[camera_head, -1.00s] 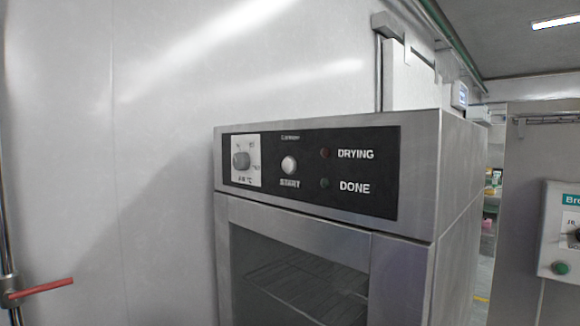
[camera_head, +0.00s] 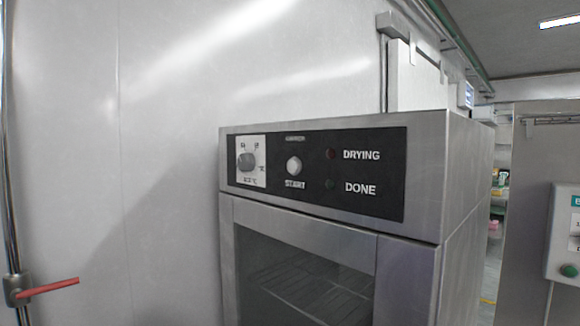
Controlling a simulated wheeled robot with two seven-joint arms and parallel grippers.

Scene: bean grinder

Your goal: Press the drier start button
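The drier (camera_head: 340,226) is a steel cabinet standing in the middle of the head view. Its black control panel (camera_head: 375,206) runs along the top front. The round whitish start button (camera_head: 294,165) sits on the panel above the word START. A temperature dial (camera_head: 246,162) is to its left. To its right are a dark red DRYING lamp (camera_head: 331,154) and a dark green DONE lamp (camera_head: 331,184); neither looks lit. Neither of my grippers is in view.
A glass door (camera_head: 300,275) with wire racks behind it is below the panel. A pipe with a red lever (camera_head: 50,287) is on the left wall. A control box with a green button (camera_head: 569,270) is at the right edge. The space before the panel looks clear.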

